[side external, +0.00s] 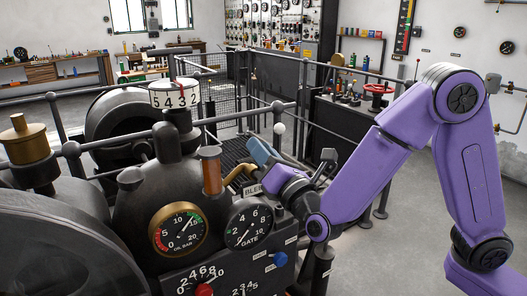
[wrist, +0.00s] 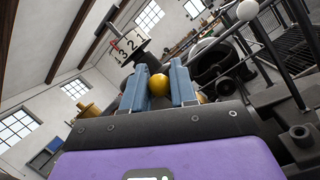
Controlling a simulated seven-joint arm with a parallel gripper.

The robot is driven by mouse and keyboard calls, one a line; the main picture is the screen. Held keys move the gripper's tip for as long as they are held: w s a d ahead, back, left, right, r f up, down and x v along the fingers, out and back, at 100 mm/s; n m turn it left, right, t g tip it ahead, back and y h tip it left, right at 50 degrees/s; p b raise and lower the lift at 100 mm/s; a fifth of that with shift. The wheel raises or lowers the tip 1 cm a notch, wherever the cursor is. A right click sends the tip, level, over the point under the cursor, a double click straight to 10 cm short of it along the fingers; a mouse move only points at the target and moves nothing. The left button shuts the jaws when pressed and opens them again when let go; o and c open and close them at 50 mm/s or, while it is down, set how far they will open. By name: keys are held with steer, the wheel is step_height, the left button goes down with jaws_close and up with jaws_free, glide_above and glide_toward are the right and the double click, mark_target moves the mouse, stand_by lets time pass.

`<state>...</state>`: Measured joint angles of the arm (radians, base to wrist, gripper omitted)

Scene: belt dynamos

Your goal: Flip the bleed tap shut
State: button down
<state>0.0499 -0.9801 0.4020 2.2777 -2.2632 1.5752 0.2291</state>
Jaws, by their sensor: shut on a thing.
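The bleed tap (side external: 236,175) shows as a curved brass pipe on the dark machine in the side external view, just above a plate lettered "BLEE" (side external: 253,190), its end cut off by my arm. My gripper (side external: 262,152) is at the upper right end of this brass, with its blue fingers over it. In the wrist view a round brass knob (wrist: 158,85) sits between the two blue fingers, and my gripper (wrist: 158,74) is shut on it. The side view hides the knob and most of the lever, so the lever's angle cannot be told.
Close by stand a copper-coloured cylinder (side external: 210,170), the oil gauge (side external: 179,229), the gate gauge (side external: 249,223) and a blue button (side external: 280,259). A white ball-topped lever (side external: 279,129) rises behind the gripper. Railings (side external: 345,68) run behind; the floor at right is open.

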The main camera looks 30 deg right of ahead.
steer(key=c, duration=1)
jaws_free()
steer(key=shift+a+f, duration=0.1)
steer(key=shift+a, duration=0.35)
steer(key=shift+d, duration=0.1)
steer(key=v, duration=1.7)
steer(key=shift+s+d, duration=0.15)
steer(key=shift+s, duration=0.1)
